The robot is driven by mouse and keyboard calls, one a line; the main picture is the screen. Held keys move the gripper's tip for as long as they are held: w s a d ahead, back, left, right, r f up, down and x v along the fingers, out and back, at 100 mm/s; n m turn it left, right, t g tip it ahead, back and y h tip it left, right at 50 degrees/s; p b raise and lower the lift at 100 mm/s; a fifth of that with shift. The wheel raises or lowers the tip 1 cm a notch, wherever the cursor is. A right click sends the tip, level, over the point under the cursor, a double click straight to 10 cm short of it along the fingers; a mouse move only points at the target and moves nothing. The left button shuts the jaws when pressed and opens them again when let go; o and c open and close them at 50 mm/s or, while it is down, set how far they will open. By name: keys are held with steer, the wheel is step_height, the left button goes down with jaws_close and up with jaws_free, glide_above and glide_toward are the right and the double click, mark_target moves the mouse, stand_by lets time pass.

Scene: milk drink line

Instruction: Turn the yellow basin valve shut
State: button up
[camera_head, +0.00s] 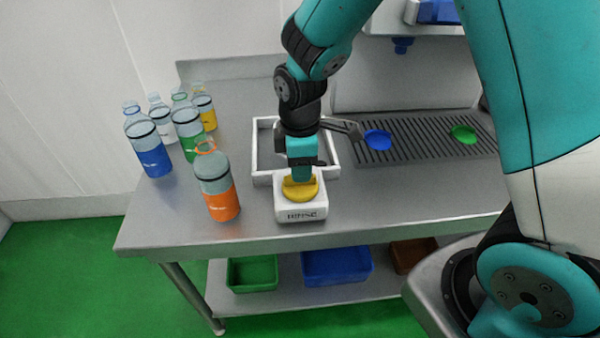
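The yellow basin valve (312,192) is a round yellow knob with a raised handle, on top of a white block (302,214) with dark lettering. The block stands near the front edge of the metal table. My gripper (301,178) points down right over the valve, its tip at the raised handle. The fingers overlap in this view, so I cannot tell whether they are open or shut on the handle. A white-rimmed basin (263,150) sits just behind the block, partly hidden by my arm.
Several bottles stand left, the orange one (222,203) nearest. A drip grate (415,147) at right carries a blue piece (378,139) and a green piece (464,134). Green (252,285), blue (337,280) and brown (412,262) bins sit on the lower shelf. The front right tabletop (400,197) is clear.

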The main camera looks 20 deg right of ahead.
steer(key=shift+f, duration=1.55)
steer(key=shift+c, duration=0.2)
jaws_close()
